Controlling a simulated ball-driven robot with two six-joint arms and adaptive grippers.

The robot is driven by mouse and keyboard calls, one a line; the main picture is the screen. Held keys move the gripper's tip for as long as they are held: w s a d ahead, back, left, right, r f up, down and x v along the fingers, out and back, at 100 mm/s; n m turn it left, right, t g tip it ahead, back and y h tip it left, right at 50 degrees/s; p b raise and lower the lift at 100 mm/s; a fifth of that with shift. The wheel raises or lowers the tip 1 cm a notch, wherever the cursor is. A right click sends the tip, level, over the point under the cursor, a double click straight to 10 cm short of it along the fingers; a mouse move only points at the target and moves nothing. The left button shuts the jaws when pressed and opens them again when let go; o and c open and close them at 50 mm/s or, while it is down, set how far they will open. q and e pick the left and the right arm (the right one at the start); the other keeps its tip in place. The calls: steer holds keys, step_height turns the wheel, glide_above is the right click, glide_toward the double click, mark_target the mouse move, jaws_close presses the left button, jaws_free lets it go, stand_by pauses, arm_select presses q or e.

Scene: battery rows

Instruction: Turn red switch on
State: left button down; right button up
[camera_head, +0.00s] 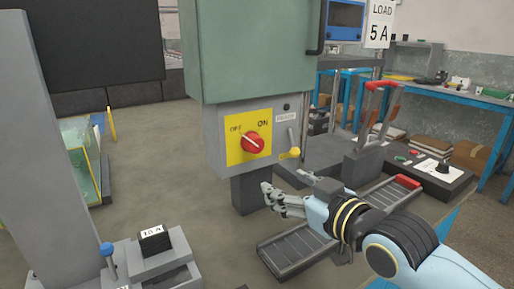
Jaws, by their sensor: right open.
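The red switch (252,142) is a rotary knob on a yellow plate (236,155) marked OFF at the left and ON at the right. The plate is on the front of a grey box under a green cabinet (250,50). The knob's white line slants toward the upper left, on the OFF side. My right gripper (270,195) is open and empty, below and slightly right of the knob, apart from it. Its arm comes in from the lower right. My left gripper is not in view.
A small lever with a yellow tip (294,153) sticks out right of the plate, above my right gripper. A grey ribbed tray (290,253) lies below my right arm. A grey unit with a blue-knobbed lever (107,249) stands lower left. Open floor lies left of the cabinet.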

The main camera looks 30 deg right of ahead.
mark_target(257, 146)
steer(key=w+r, duration=0.1)
steer(key=w, duration=0.3)
steer(key=w+r+t+b, duration=0.1)
steer(key=w, duration=0.3)
steer(key=w+r+t+b, duration=0.1)
steer(key=w, duration=0.3)
steer(key=shift+w+a+r, duration=0.1)
steer(key=shift+a+r, duration=0.25)
steer(key=c, duration=1.2)
